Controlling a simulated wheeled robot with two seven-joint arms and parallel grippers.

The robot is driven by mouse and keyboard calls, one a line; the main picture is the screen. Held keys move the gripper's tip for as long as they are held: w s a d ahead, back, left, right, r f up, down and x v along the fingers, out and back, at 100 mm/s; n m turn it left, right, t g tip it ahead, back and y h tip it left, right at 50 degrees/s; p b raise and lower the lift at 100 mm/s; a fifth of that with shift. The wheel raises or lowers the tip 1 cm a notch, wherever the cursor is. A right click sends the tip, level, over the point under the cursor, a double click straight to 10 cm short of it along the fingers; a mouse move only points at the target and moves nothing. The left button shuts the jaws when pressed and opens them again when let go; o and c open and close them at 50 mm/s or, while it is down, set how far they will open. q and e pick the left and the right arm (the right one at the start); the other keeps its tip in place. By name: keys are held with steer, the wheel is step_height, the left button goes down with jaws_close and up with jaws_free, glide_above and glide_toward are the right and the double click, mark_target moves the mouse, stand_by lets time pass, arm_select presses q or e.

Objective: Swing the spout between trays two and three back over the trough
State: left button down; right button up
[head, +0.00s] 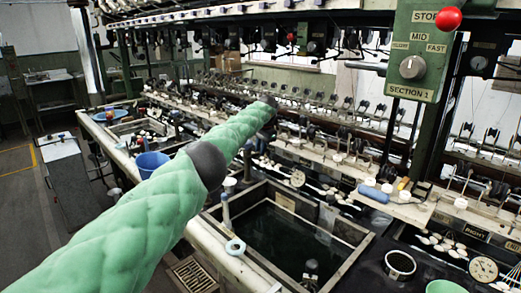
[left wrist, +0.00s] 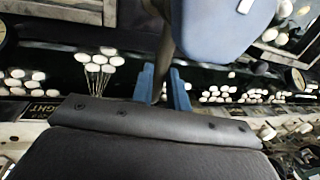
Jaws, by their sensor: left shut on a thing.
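In the left wrist view my left gripper (left wrist: 165,88) has its two blue fingers shut on a dark upright bar (left wrist: 164,35), which looks like the spout. Groups of white cocoons lie in dark trays on both sides: one group (left wrist: 97,62) to the left, another (left wrist: 225,93) to the right. In the head view my green-sleeved left arm reaches up from the lower left to a dark end (head: 268,102); its fingers and the spout are hidden there. I cannot tell which part is the trough. My right gripper is in neither view.
A large basin with dark water (head: 290,232) lies below my arm. A blue bucket (head: 152,163) stands to the left. A blue cylinder (head: 373,193) and white cups lie on the ledge. A green control box (head: 424,50) hangs at the upper right. A pale blue rounded body (left wrist: 215,25) is close above the fingers.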

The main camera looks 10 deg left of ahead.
arm_select(q)
steer(key=c, duration=1.4)
jaws_free()
steer(key=shift+o, duration=0.2)
